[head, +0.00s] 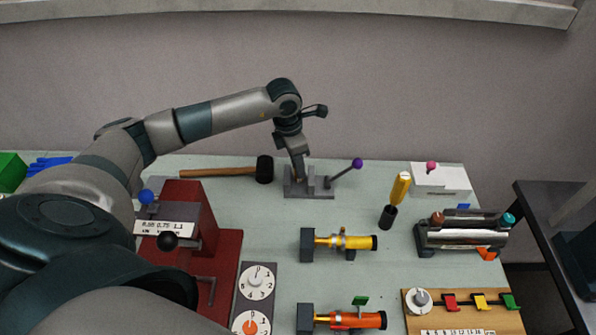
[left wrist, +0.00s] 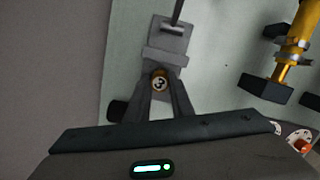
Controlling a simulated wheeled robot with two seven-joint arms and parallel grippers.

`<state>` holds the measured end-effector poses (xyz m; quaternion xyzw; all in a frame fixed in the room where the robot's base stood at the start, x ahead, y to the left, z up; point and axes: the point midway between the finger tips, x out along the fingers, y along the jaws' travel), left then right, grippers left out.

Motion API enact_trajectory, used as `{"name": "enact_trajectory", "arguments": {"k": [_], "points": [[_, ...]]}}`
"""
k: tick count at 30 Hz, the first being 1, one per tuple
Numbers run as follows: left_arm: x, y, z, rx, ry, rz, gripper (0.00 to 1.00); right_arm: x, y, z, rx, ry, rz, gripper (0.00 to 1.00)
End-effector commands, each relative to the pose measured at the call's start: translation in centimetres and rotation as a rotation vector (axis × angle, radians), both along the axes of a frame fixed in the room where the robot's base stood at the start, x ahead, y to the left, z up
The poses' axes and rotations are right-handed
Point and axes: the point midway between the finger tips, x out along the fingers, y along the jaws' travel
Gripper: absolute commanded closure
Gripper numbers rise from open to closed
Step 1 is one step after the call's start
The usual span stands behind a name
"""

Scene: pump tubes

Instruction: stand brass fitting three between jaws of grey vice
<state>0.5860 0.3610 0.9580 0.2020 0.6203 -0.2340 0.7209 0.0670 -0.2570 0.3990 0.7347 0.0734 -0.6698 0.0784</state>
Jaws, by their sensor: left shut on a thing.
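The grey vice (head: 318,192) stands at the back middle of the table, with a lever ending in a purple knob (head: 357,163). My left gripper (head: 300,172) comes down over it from above, its fingertips at the vice's jaws. In the left wrist view, the gripper (left wrist: 160,92) is shut on brass fitting three (left wrist: 159,83), whose round end carries a dark "3". The fitting is at the grey vice (left wrist: 166,42) there; its lower part is hidden, so I cannot tell how deep it sits between the jaws. In the head view the fingers hide the fitting. My right gripper is not in view.
A hammer (head: 218,174) lies left of the vice. A yellow-handled tool (head: 400,188) and a white box (head: 440,181) are to the right. A yellow pump tube (head: 355,242) lies in front. A red-based press (head: 225,262) stands front left, below my left arm.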

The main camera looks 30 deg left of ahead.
Motion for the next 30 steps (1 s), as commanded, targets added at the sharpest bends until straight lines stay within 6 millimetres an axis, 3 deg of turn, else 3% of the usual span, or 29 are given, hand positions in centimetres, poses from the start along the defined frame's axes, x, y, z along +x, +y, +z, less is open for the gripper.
{"name": "enact_trajectory", "arguments": {"k": [1, 5, 19, 20, 21, 30], "points": [[0.0, 0.0, -1.0, 0.000, 0.001, 0.000, 1.00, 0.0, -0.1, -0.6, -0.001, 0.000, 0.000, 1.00], [0.1, 0.0, -2.2, 0.000, -0.001, 0.001, 1.00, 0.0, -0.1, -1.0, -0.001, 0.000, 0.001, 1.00], [0.0, 0.0, -2.7, 0.000, -0.001, 0.000, 1.00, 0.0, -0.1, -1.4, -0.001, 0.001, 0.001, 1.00], [0.0, 0.0, -2.6, 0.000, -0.001, 0.000, 0.74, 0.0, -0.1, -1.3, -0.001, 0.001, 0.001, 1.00], [0.0, 0.0, -2.5, 0.001, -0.001, 0.000, 0.71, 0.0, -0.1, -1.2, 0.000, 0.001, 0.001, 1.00], [0.0, 0.0, -2.5, 0.001, -0.001, 0.000, 0.71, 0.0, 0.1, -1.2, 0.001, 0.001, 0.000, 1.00]]}}
